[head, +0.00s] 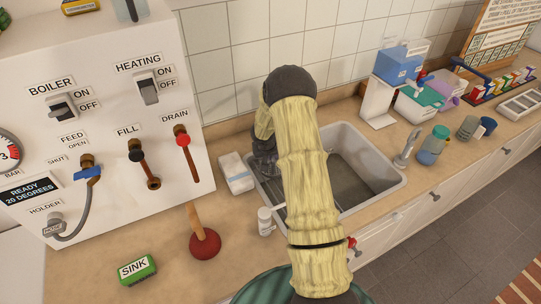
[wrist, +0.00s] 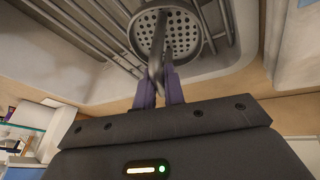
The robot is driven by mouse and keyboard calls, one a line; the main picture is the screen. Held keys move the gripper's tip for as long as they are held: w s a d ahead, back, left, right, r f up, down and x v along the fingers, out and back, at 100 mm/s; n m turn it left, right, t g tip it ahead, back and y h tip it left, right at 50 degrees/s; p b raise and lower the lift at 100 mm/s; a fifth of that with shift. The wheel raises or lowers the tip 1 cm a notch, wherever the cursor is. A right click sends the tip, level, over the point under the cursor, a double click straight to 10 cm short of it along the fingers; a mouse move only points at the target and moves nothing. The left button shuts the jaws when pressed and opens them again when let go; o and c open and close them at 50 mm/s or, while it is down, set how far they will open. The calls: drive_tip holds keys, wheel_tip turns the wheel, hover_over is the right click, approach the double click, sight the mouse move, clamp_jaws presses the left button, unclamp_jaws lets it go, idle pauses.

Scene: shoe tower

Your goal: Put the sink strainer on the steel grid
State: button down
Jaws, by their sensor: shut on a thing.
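The sink strainer (wrist: 150,32) is a round grey metal disc full of holes with a handle, at the top middle of the wrist view. My gripper (wrist: 163,68) has its purple fingers shut on the strainer's handle. The steel grid (wrist: 92,28) shows as parallel metal bars at the upper left of the wrist view, beside the strainer. I cannot tell whether the strainer touches the grid. In the head view my arm covers the left part of the sink and hides the strainer.
A blue-topped jar (head: 433,147) stands right.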

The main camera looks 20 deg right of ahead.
drive_tip(key=shift+f, duration=0.15)
drive_tip(key=c, duration=1.6)
unclamp_jaws()
drive_tip(key=shift+c, duration=0.2)
drive_tip(key=shift+o, duration=0.8)
drive_tip(key=shift+a, duration=0.15)
drive_tip(key=shift+r, duration=0.25)
drive_tip(key=shift+a+r, duration=0.1)
drive_tip(key=shift+a, duration=0.05)
drive_tip(key=b+v, duration=0.2)
drive_tip(key=v, duration=0.9)
drive_tip(key=shift+s+r+b, duration=0.15)
drive_tip(key=shift+r+b, duration=0.15)
drive_tip(key=shift+b, duration=0.05)
